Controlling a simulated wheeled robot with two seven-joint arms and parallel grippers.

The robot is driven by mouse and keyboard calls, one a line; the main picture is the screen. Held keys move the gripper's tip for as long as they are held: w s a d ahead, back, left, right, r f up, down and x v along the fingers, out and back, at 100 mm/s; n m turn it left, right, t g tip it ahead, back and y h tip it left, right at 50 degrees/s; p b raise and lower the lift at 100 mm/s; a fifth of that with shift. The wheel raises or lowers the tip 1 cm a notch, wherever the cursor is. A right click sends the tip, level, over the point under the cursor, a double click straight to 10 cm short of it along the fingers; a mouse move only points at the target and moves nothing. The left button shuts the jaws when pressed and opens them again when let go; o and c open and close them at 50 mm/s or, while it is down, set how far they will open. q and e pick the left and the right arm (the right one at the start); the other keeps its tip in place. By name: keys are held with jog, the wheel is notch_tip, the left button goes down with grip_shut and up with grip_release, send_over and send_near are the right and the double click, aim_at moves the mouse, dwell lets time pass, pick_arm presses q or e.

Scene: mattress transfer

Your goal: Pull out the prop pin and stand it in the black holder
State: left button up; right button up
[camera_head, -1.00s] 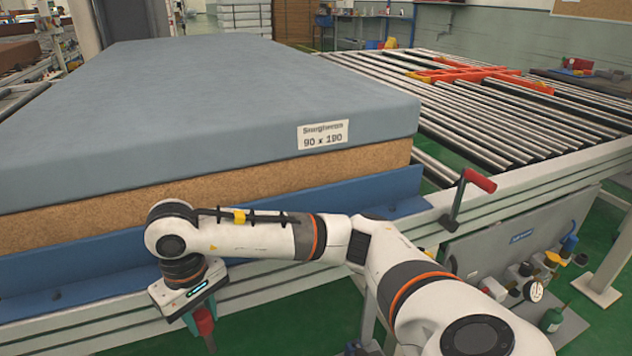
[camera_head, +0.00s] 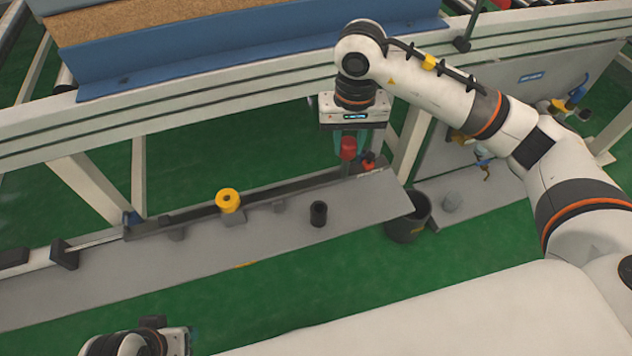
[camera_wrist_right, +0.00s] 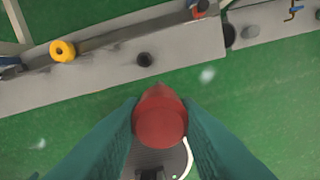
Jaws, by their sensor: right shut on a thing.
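The prop pin has a red knob (camera_head: 348,148) and a grey shaft below it, and it hangs upright. My right gripper (camera_head: 350,143) is shut on the knob. In the right wrist view the knob (camera_wrist_right: 160,118) sits between the teal fingers. The black holder (camera_head: 318,213) is a short dark cylinder with an open top on the grey shelf; it also shows in the right wrist view (camera_wrist_right: 145,59). The pin is apart from the holder, above and to its right in the head view. My left gripper (camera_head: 180,342) shows partly at the bottom left; its fingers are unclear.
A yellow ring-shaped knob (camera_head: 228,200) stands on the grey shelf (camera_head: 275,225) left of the holder. A dark bucket (camera_head: 407,222) is at the shelf's right end. The white frame rail (camera_head: 230,103) and blue ledge (camera_head: 250,45) lie behind. Green floor is open in front.

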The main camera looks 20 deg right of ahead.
jog(key=m, duration=0.1)
jog(key=a+f+m, duration=0.1)
jog(key=shift+w+f+m, duration=0.1)
jog(key=shift+w+m, duration=0.05)
jog(key=shift+m, duration=0.25)
pick_arm(q)
jog(key=shift+w+r, duration=0.1)
jog(key=shift+r, duration=0.2)
pick_arm(e)
jog(key=w+a+f+m, duration=0.1)
jog(key=f+m, duration=0.4)
jog(key=m, duration=0.7)
jog(key=w+a+f+m, duration=0.1)
jog(key=w+f+m, duration=0.3)
jog(key=m, duration=0.9)
notch_tip(320, 180, down, 2)
jog(key=shift+a+f, duration=0.25)
jog(key=shift+a, duration=0.15)
pick_arm(q)
jog(key=shift+a, duration=0.1)
jog(key=shift+p, duration=0.3)
